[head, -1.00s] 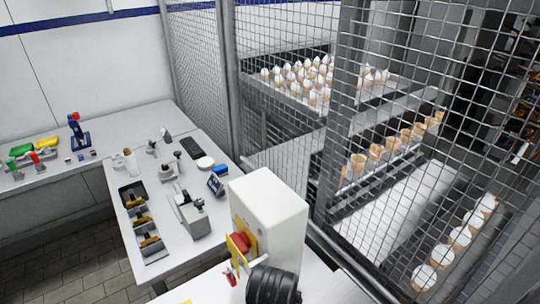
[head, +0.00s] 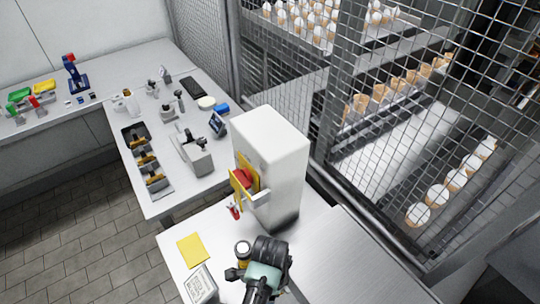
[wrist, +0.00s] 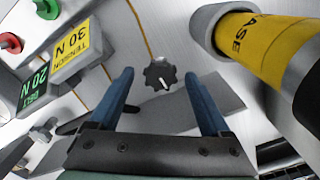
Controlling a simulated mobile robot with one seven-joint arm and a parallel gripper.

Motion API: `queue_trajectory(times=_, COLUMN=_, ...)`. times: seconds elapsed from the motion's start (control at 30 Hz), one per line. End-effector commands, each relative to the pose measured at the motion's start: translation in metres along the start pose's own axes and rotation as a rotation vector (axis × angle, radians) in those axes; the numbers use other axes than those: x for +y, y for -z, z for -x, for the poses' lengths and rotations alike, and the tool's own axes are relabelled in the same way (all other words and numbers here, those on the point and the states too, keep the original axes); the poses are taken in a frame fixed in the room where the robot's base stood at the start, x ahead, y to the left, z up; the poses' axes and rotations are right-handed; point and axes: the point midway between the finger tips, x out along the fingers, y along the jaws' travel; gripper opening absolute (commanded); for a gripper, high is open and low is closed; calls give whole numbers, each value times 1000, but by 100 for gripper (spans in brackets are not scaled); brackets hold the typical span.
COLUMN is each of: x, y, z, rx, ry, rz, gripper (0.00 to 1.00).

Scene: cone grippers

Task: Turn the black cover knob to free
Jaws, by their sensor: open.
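The black cover knob (wrist: 160,74) shows in the wrist view. It is a small lobed knob with a white pointer line, on a pale panel. My gripper (wrist: 158,80) has its two blue fingers apart, and the knob appears in the gap between the fingertips. The fingers do not visibly touch it; the depth left between them is hard to judge. In the head view my dark wrist (head: 270,250) is over the front bench, and the fingers and the knob cannot be made out there.
A yellow grease cylinder (wrist: 262,48) lies close on the right in the wrist view. Tension labels (wrist: 75,48) and a red button (wrist: 10,43) are at left. In the head view a white cabinet (head: 280,160) stands behind my wrist, and a yellow sheet (head: 193,250) lies left.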

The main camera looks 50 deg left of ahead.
Motion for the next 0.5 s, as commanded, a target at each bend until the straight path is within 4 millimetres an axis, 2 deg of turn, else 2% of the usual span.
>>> queue_trajectory(times=0.23, x=0, y=0, z=-1, rx=0, ry=1, rz=1, gripper=82)
queue_trajectory(times=0.27, x=0, y=0, z=0, rx=0, ry=1, rz=1, gripper=78)
queue_trajectory(times=0.5, x=0, y=0, z=0, rx=0, ry=0, rz=1, gripper=35)
